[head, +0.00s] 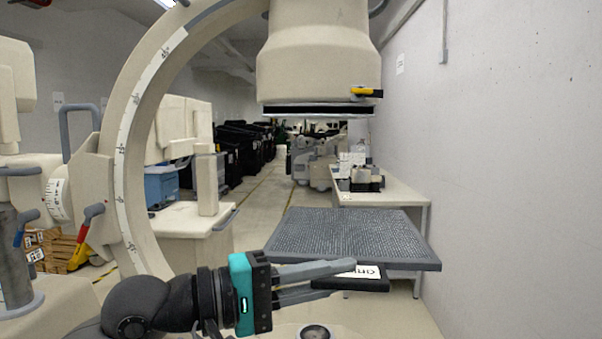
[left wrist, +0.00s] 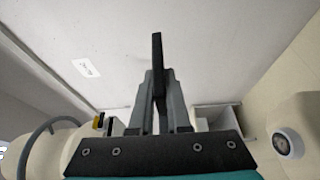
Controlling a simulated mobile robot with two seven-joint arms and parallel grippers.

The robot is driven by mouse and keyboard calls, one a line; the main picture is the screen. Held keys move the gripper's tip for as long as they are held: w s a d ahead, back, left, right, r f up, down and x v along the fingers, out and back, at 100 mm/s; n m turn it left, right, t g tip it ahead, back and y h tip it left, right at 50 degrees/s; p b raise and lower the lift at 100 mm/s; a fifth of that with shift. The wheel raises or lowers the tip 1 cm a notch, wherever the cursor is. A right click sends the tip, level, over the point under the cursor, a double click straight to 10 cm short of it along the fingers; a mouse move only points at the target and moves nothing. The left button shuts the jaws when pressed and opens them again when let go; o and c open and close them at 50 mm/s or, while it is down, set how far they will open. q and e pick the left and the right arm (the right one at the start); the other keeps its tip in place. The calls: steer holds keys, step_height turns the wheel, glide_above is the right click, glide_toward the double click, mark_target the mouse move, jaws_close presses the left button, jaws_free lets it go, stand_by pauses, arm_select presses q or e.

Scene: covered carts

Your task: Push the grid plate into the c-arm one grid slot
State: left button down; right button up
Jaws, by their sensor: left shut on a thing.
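The grid plate (head: 345,233) is a wide, flat, dark grey panel with a fine textured top, held level in the head view. A black tab with a white label (head: 364,272) shows at its front edge. My left gripper (head: 345,277) is shut on this tab, one finger above and one below. In the left wrist view the plate (left wrist: 157,75) shows as a thin dark strip between the fingertips. The c-arm housing (head: 318,60) hangs above and beyond the plate, with a dark slot (head: 318,109) along its bottom. The plate is below the slot and apart from it. My right gripper is not in view.
The curved c-arm (head: 130,130) stands at the left. A yellow lever (head: 365,92) sticks out at the housing's lower right. A wall (head: 510,150) closes off the right side. A table (head: 410,196) with small items stands behind the plate. The space between plate and housing looks clear.

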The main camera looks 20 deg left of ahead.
arm_select(q)
steer(key=s+a+r+t+p, duration=0.1)
steer(key=a+r+p, duration=0.15)
steer(key=r, duration=0.85)
steer(key=s+a+r+p, duration=0.1)
steer(key=s+r+p, duration=0.15)
steer(key=r, duration=0.75)
steer(key=shift+n+y, duration=0.3)
steer(key=shift+y, duration=0.1)
steer(key=w+p, duration=0.1)
steer(key=w, duration=0.1)
steer(key=w+a+p, duration=0.1)
steer(key=w, duration=0.2)
steer(key=shift+w+r+p, duration=0.15)
steer(key=shift+w+p, duration=0.15)
steer(key=shift+p, duration=0.1)
steer(key=shift+w+a, duration=0.1)
steer(key=shift+w, duration=0.15)
steer(key=shift+b, duration=0.55)
